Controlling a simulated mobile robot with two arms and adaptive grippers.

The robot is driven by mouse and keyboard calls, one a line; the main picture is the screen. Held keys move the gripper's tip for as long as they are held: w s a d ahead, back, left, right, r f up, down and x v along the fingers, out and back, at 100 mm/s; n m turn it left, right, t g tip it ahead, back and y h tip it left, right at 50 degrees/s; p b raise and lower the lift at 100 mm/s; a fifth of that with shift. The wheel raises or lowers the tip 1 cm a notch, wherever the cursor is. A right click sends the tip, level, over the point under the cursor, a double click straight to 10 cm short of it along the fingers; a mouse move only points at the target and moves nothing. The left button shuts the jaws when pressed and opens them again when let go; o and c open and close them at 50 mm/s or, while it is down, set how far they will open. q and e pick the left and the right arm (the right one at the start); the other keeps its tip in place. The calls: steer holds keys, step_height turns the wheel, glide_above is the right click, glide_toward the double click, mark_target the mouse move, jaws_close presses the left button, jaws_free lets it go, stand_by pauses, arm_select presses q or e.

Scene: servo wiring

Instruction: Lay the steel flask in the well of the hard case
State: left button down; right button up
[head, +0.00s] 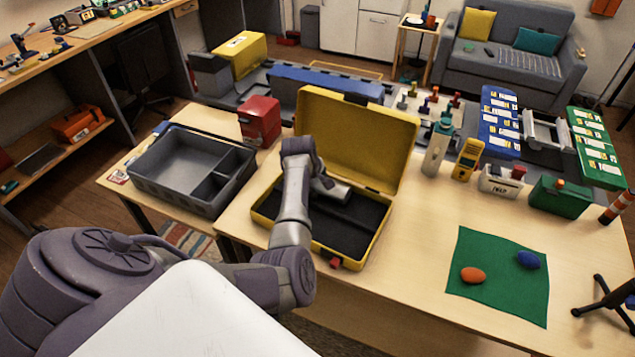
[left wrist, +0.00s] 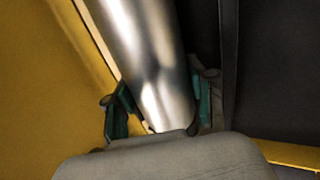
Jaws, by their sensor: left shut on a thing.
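The steel flask (head: 336,191) is a shiny metal cylinder, partly hidden by my left arm in the head view. My left gripper (head: 318,184) is shut on it, inside the outline of the open yellow hard case (head: 355,135). In the left wrist view the flask (left wrist: 140,45) runs up between the two green-padded fingertips (left wrist: 160,108). Yellow case wall lies left of it, dark lining right. The dark well (head: 352,222) of the case shows below the flask. I cannot tell whether the flask touches the well floor. My right gripper is not in view.
A grey divided tray (head: 160,190) and a red box (head: 260,120) stand left of the case. A white bottle (head: 438,145) and a yellow meter (head: 467,158) stand right of it. A green mat (head: 500,275) lies at the right front, with bare tabletop between it and the case.

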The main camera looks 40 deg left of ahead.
arm_select(q)
steer(key=shift+s+d+f, duration=0.1)
steer(key=shift+s+f, duration=0.1)
steer(key=shift+f, duration=0.15)
steer(key=shift+s+d+f, duration=0.1)
steer(key=shift+s+f, duration=0.1)
steer(key=shift+f, duration=0.05)
steer(key=c, duration=0.8)
jaws_free()
steer(key=o, duration=0.5)
steer(key=shift+w+f, duration=0.2)
steer(key=shift+w, duration=0.1)
steer(key=shift+r, duration=0.1)
